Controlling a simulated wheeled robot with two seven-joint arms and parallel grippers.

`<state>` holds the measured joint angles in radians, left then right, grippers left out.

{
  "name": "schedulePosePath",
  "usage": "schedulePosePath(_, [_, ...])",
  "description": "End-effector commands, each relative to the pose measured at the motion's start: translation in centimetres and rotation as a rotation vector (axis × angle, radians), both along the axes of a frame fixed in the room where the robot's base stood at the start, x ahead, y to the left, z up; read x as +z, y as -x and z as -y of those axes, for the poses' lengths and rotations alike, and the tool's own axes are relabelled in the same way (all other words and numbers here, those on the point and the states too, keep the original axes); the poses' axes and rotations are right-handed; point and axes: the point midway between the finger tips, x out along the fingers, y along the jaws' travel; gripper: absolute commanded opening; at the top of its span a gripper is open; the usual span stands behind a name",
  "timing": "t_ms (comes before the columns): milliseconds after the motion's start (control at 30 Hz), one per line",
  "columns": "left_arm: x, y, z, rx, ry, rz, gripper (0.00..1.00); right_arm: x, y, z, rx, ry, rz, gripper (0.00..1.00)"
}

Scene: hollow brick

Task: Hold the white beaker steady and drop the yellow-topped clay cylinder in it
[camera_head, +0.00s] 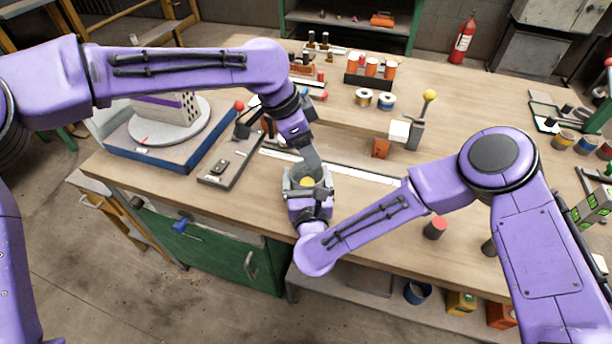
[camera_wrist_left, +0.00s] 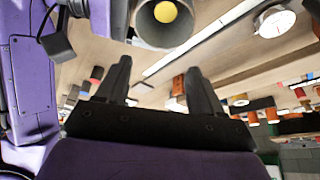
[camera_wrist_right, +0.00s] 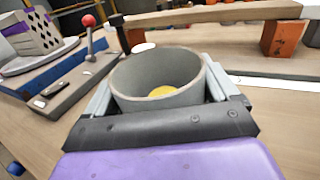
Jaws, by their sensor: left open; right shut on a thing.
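The white beaker, greyish in this light, stands upright between the fingers of my right gripper (camera_head: 308,190), which is shut on it. In the right wrist view its open mouth (camera_wrist_right: 150,68) faces up. The yellow top of the clay cylinder (camera_wrist_right: 163,91) shows inside, below the rim; the clay body is hidden by the wall. The left wrist view also shows the yellow top (camera_wrist_left: 165,11) within the beaker (camera_wrist_left: 158,38). My left gripper (camera_wrist_left: 158,68) is open and empty, just above and beside the beaker's mouth.
A grey board with a red-knobbed lever (camera_wrist_right: 88,20) and a turntable (camera_head: 160,125) with a hollow brick lie to the left. A wooden bar on orange blocks (camera_wrist_right: 280,38) is behind. A dark red-topped cylinder (camera_head: 435,228) stands to the right near the front edge.

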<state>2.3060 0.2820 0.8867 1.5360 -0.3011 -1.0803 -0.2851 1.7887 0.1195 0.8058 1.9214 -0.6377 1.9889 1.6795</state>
Motion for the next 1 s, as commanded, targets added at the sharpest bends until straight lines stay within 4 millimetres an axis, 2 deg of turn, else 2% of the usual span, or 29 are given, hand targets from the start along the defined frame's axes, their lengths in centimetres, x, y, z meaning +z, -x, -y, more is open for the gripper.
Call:
schedulePosePath(333, [0.4,0.0,0.0,0.0,0.001,0.001,0.67,0.0,0.0,0.0,0.0,0.0,-0.001,0.45])
schedulePosePath(800, [5.6,0.0,0.0,0.0,0.001,0.001,0.67,-0.1,0.0,0.0,0.0,0.0,-0.001,0.45])
schedulePosePath(1000, [6.1,0.0,0.0,0.0,0.0,0.0,0.67,-0.1,0.0,0.0,0.0,0.0,-0.001,0.45])
